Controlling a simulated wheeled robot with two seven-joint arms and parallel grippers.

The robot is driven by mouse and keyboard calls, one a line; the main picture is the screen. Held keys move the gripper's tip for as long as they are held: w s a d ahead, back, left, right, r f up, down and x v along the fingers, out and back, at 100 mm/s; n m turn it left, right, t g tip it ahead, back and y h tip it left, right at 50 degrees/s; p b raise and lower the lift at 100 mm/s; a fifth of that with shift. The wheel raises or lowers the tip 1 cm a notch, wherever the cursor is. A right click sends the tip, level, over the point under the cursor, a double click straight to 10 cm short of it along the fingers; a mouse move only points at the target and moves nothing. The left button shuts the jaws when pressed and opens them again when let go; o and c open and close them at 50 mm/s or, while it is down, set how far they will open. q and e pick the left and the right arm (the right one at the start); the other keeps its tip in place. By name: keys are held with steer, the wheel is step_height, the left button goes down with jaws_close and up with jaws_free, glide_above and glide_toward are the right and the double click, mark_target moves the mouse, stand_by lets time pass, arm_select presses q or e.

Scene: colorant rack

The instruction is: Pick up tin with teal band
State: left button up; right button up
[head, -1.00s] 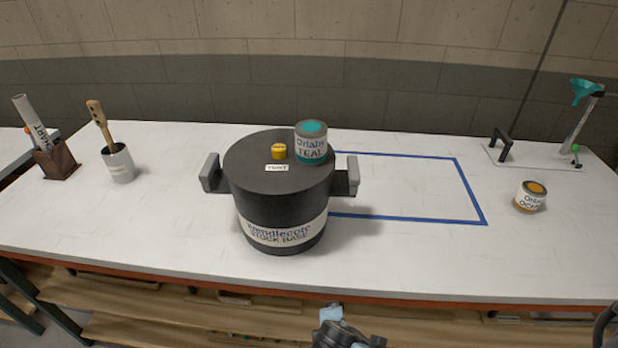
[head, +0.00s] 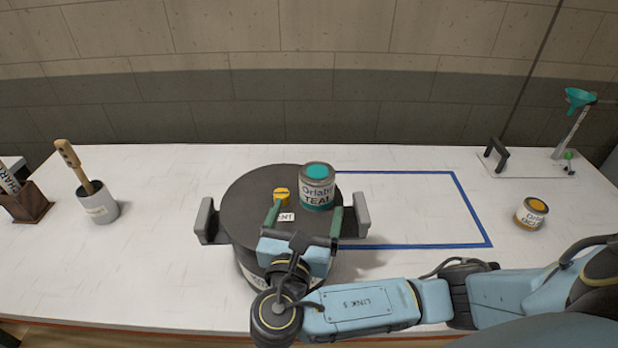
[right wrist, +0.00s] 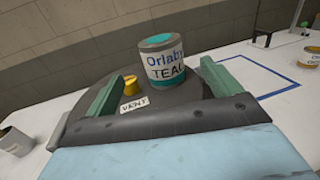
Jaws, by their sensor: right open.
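The tin with the teal band (head: 316,187) stands upright on the lid of the black pot (head: 245,190), toward the lid's right side. Its label reads TEAL and its top has a teal disc. My right gripper (head: 307,212) is open and empty over the near part of the lid, with the tin just beyond its fingers. In the right wrist view the tin (right wrist: 162,62) stands beyond and between the two green fingers, nearer the right one. The yellow knob (right wrist: 131,82) also shows between them. My left gripper is not in view.
A blue taped rectangle (head: 455,190) lies on the white table right of the pot. An ochre tin (head: 532,213) stands farther right, below a stand with a teal funnel (head: 579,98). A pot handle (head: 354,214) juts out beside my right gripper. A brush cup (head: 97,203) stands left.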

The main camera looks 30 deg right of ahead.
mark_target(315, 191)
steer(key=x, duration=0.6)
steer(key=shift+s+d+r, duration=0.1)
steer(key=shift+s+d, duration=0.05)
steer(key=shift+s, duration=0.1)
steer(key=shift+w+d, duration=0.15)
steer(key=shift+w, duration=0.15)
steer(key=shift+w+d+p, duration=0.35)
steer(key=shift+w+d, duration=0.1)
steer(key=x, duration=0.4)
steer(key=shift+w+p, duration=0.15)
steer(key=shift+p, duration=0.15)
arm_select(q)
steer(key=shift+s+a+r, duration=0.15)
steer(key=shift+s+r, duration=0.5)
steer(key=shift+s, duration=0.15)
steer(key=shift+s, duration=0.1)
arm_select(e)
steer(key=shift+c, duration=0.3)
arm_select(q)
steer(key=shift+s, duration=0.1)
arm_select(e)
steer(key=c, duration=1.1)
